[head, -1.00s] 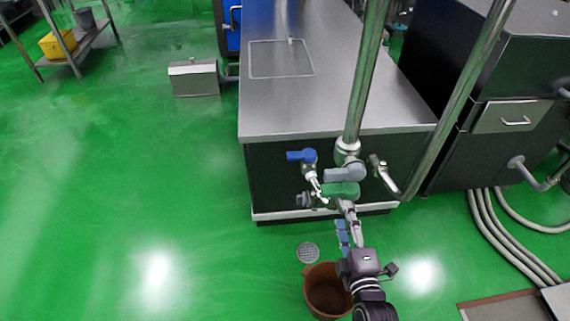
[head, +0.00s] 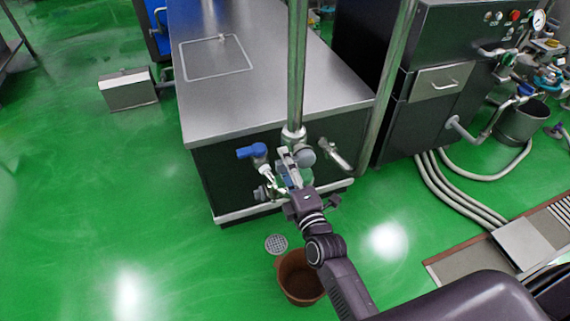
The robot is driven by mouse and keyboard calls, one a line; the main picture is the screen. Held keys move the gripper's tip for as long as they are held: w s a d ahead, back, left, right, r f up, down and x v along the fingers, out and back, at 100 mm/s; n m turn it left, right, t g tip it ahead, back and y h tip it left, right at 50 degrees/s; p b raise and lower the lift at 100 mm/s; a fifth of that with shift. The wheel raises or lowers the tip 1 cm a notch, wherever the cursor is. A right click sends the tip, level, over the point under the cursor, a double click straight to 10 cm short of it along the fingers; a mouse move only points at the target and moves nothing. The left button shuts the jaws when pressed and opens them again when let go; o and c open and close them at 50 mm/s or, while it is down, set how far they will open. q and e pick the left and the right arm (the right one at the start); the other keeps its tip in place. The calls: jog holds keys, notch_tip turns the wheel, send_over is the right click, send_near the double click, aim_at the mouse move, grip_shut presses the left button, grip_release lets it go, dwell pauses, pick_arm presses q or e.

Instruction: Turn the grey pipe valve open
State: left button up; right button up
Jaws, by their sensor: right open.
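The grey valve handle (head: 306,157) is on the pipework at the near end of the steel counter, just below the tall steel pipe. My right gripper (head: 289,162) is open, with its fingers up at the valves. They overlap the left part of the grey handle in the picture; I cannot tell whether they touch it. A blue valve handle (head: 251,152) shows to the left. The green handle (head: 306,175) below the grey one is mostly hidden by my gripper. My left gripper is not in view.
A brown bucket (head: 300,280) stands on the green floor below my right arm, near a round drain (head: 276,243). The steel counter (head: 260,90) rises behind the valves. A slanting steel pipe (head: 385,90) stands to the right.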

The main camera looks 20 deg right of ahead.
grip_shut()
dwell(0.3)
